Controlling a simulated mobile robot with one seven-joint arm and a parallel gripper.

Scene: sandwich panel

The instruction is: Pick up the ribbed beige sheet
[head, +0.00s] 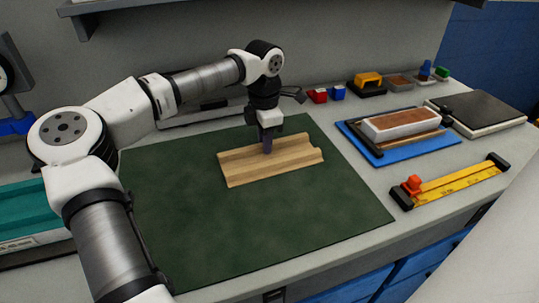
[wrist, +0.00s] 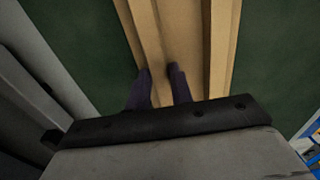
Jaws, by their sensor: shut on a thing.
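The ribbed beige sheet (head: 285,163) lies over the green mat (head: 190,228), its ribs running lengthwise and a notch at its right end. I cannot tell whether it touches the mat or sits slightly above it. My gripper (head: 267,150) points down at the middle of the sheet and is shut on one of its ribs. In the wrist view the two dark fingertips (wrist: 163,75) stand on either side of a raised rib of the sheet (wrist: 190,30). The fingertips' lower ends are partly hidden.
To the right, a blue tray (head: 368,151) holds a brown-topped white block (head: 400,124). A yellow ruler-like tool (head: 455,185) lies near the right edge. The mat's front is clear.

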